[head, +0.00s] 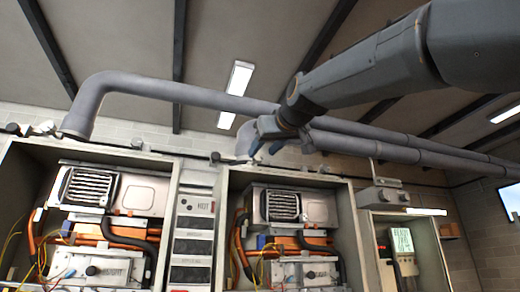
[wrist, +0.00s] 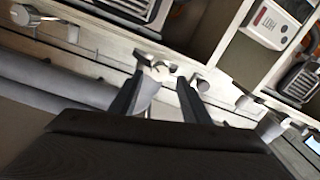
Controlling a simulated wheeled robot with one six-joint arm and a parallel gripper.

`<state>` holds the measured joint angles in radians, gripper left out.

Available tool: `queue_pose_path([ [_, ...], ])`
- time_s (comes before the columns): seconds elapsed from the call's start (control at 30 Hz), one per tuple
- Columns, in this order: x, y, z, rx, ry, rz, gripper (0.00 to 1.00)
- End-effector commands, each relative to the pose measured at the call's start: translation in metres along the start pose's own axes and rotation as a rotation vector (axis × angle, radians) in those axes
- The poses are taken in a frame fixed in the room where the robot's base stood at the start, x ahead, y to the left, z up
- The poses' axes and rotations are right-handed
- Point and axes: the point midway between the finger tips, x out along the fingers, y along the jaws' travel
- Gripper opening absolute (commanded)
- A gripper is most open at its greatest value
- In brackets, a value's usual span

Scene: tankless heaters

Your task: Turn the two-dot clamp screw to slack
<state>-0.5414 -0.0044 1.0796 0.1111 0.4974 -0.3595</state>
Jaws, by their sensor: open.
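My gripper (head: 266,146) is above the top edge of the middle heater cabinet (head: 222,205), in front of the grey overhead pipe. In the wrist view its two dark fingers (wrist: 162,88) are spread, with nothing held between them. A pale clamp-like fitting (wrist: 156,69) shows just beyond and between the fingertips; I cannot tell if they touch it. A smaller grey knob (wrist: 197,81) is beside the right finger. I see no dot marks, so I cannot tell which fitting is the two-dot clamp screw.
A large grey pipe (head: 180,92) runs across above the cabinets. The left cabinet (head: 165,225) and middle cabinet stand open, with heaters and wires inside. A panel marked HOT (head: 195,208) is between them. A grey box (head: 383,196) sits above a smaller cabinet at right.

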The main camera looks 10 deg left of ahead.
Motion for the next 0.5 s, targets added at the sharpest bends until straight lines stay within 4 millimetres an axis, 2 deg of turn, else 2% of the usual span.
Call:
queue_pose_path([
  [0.1, 0.018, 0.000, -0.002, 0.000, -0.003, 0.000, 0.43],
  [0.2, 0.027, 0.001, -0.001, 0.000, -0.001, 0.001, 0.43],
  [0.5, 0.036, 0.001, 0.000, 0.000, -0.001, 0.001, 0.43],
])
